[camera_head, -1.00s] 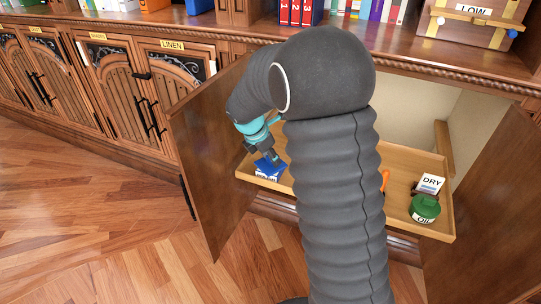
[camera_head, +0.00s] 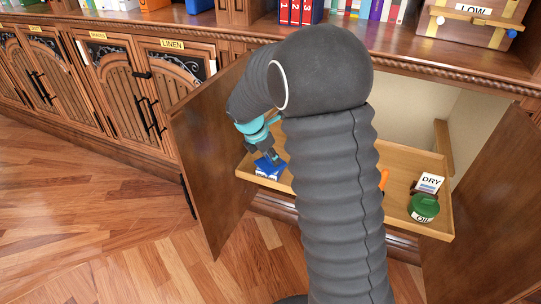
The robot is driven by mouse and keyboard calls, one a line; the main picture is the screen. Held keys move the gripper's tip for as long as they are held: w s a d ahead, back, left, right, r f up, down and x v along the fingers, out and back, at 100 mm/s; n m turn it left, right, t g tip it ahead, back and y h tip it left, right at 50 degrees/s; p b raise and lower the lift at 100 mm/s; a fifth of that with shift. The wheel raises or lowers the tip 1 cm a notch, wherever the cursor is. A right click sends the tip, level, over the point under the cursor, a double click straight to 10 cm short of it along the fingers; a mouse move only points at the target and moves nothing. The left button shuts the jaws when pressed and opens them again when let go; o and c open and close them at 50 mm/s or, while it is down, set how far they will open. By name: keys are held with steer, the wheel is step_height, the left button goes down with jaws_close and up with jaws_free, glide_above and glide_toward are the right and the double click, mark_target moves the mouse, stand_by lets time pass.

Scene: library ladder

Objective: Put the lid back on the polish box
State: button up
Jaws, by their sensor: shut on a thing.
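A small blue box-like thing (camera_head: 267,171) with a white label sits at the left end of the wooden pull-out tray (camera_head: 399,222); it looks like the polish box with its blue lid. My gripper (camera_head: 270,160) points down over it, with the fingertips at its blue top, shut on what looks like the lid. The part in the jaws is small, and I cannot tell whether the lid is seated or slightly raised. My arm hides the middle of the tray.
A green oil tin (camera_head: 423,207) and a box marked DRY (camera_head: 429,183) stand at the tray's right end. An orange thing (camera_head: 383,180) shows beside my arm. Open cabinet doors stand left (camera_head: 215,155) and right (camera_head: 485,225) of the tray.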

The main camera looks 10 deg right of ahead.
steer(key=o, duration=1.6)
steer(key=shift+o, duration=0.2)
steer(key=shift+r, duration=0.1)
steer(key=shift+r+p, duration=0.7)
steer(key=shift+r, duration=2.75)
jaws_close()
